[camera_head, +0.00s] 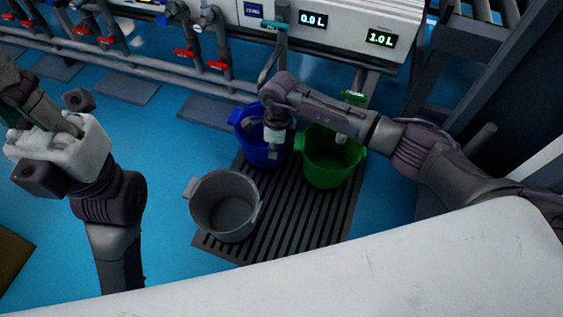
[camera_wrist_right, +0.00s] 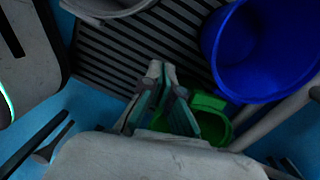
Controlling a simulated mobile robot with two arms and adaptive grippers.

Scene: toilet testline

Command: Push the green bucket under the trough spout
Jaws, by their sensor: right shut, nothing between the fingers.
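The green bucket (camera_head: 336,172) stands on the slatted dark mat (camera_head: 225,247), right of the blue bucket (camera_head: 262,157). A green-handled spout fitting (camera_head: 352,96) hangs from the trough (camera_head: 345,15) just behind and above the green bucket; I cannot tell whether they line up. My right gripper (camera_head: 272,150) points down, shut and empty, over the blue bucket's right side in the head view, left of the green bucket. In the right wrist view its fingertips (camera_wrist_right: 155,68) are together and partly cover the green bucket (camera_wrist_right: 212,122). My left gripper (camera_head: 60,140) is raised at the left; its finger opening is unclear.
A grey bucket (camera_head: 226,205) stands at the mat's front left. Pipes with red valves (camera_head: 184,53) run along the back left. The trough displays read 0.0 L and 1.0 L. A white surface (camera_head: 400,265) fills the front right.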

